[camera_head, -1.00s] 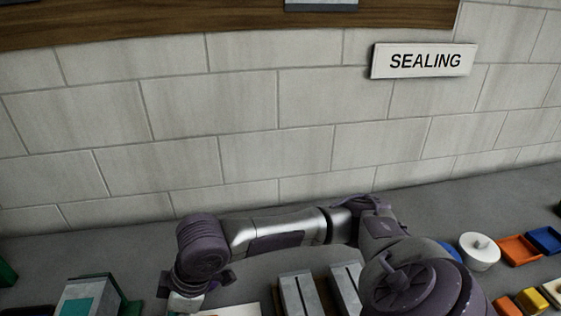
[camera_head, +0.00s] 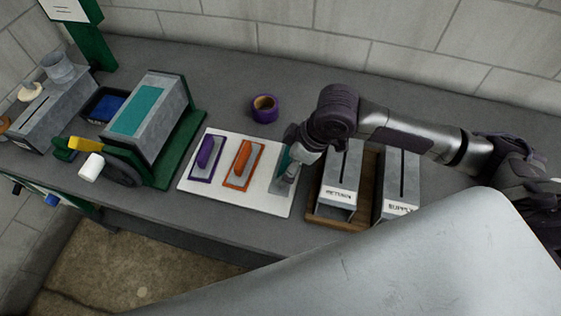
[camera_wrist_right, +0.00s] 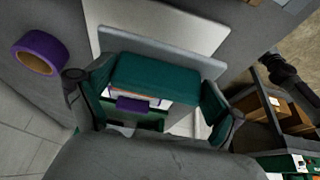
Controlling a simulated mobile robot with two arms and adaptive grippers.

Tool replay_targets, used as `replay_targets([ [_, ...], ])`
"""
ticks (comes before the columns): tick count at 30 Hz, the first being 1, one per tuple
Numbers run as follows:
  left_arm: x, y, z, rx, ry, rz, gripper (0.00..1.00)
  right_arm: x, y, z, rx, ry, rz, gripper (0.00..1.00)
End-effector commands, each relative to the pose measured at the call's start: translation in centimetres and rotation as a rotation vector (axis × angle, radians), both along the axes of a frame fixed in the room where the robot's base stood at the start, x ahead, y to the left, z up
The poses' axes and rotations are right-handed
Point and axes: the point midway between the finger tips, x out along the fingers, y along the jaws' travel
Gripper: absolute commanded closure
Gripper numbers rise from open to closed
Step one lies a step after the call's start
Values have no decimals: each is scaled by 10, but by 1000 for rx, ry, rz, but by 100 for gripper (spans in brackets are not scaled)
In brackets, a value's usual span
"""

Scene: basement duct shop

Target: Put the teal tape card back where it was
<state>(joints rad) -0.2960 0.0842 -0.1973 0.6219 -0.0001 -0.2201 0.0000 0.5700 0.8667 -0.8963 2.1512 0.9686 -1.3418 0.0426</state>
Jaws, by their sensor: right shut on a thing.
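The teal tape card (camera_wrist_right: 158,77) shows in the right wrist view as a thick teal grip with a thin grey plate along it. My right gripper (camera_wrist_right: 150,100) is shut on the teal grip, one finger at each end. In the head view the right gripper (camera_head: 291,169) points down at the right part of the white board (camera_head: 231,200). Its fingers largely hide the card there, and I cannot tell whether the card touches the board. A purple card (camera_head: 207,155) and an orange card (camera_head: 242,162) lie on the board to the left. My left gripper is not in view.
Slotted grey boxes marked RETURN (camera_head: 341,182) and SUPPLY (camera_head: 401,184) stand close right of the gripper. A purple tape roll (camera_head: 264,108) lies behind the board. A grey and green machine (camera_head: 160,100) stands left. The bench behind the roll is clear.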

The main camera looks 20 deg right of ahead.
Motion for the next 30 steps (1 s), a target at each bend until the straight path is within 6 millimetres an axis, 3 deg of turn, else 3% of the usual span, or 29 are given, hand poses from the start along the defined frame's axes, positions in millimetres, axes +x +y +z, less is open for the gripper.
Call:
replay_targets([
  [3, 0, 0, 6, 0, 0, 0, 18, 22, 7, -12, 1, 2, -2, 35],
  [8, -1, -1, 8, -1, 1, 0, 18, 35, 10, -22, -1, 1, -1, 35],
  [18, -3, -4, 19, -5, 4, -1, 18, 36, 10, -61, -1, 1, 0, 35],
  [30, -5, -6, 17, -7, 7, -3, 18, 36, 10, -67, -1, 1, 0, 35],
])
